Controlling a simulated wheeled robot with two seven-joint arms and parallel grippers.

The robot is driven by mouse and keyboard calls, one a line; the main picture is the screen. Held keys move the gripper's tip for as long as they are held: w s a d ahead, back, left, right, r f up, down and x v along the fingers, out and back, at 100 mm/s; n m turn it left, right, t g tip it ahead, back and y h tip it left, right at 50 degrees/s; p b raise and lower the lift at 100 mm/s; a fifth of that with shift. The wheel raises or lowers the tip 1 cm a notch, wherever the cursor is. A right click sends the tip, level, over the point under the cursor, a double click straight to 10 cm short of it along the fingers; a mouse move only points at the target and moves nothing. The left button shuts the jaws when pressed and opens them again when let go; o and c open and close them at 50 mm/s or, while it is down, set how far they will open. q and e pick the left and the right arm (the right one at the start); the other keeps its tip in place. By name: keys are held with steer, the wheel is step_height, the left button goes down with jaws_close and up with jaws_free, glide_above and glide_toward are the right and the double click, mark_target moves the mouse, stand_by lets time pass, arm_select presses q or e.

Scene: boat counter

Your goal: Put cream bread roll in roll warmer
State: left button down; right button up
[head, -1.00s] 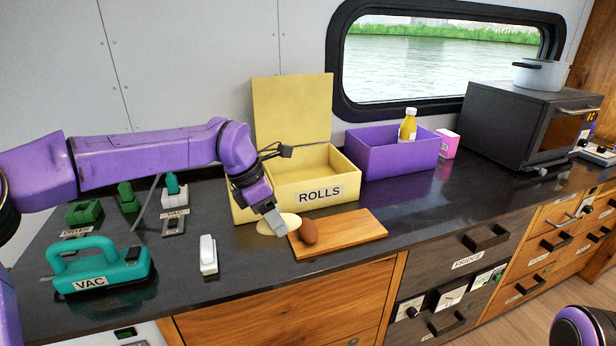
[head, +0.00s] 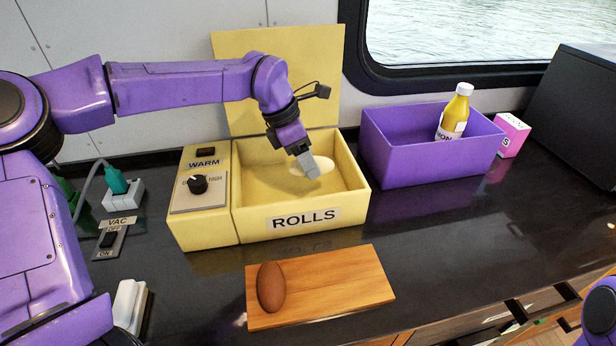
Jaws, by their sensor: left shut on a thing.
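The roll warmer (head: 300,231) is a yellow box labelled ROLLS with its lid (head: 228,65) standing open at the back and a WARM dial panel at its left. My left gripper (head: 312,172) reaches down into the warmer's open compartment. It is shut on the cream bread roll (head: 325,164), a pale oval partly hidden behind the fingers. The roll is inside the walls as seen from here; whether it touches the floor I cannot tell. A brown roll (head: 271,287) lies on the wooden board (head: 345,284) in front. My right gripper is not in view.
A purple bin (head: 420,165) with a yellow bottle (head: 455,112) stands right of the warmer, with a pink box (head: 511,135) beyond it. A white switch-like object (head: 130,303) lies at front left. The counter right of the board is clear.

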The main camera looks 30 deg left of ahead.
mark_target(304, 179)
arm_select(q)
steer(key=f, duration=0.2)
steer(key=s+f+p, duration=0.1)
steer(key=f, duration=0.1)
steer(key=shift+s+f, duration=0.2)
steer(key=shift+f, duration=0.05)
steer(key=f, duration=0.1)
steer(key=w+f, duration=0.1)
steer(key=f, duration=0.2)
steer(key=shift+w+f+p, duration=0.3)
steer(key=shift+f+p, duration=0.1)
steer(key=shift+s+r, duration=0.1)
steer(key=shift+s, duration=0.3)
steer(key=shift+c, duration=2.1)
jaws_free()
steer(key=shift+w+f, duration=0.2)
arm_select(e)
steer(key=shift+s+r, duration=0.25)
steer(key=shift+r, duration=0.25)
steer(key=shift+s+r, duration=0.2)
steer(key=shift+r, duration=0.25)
arm_select(q)
steer(key=shift+s+r, duration=0.1)
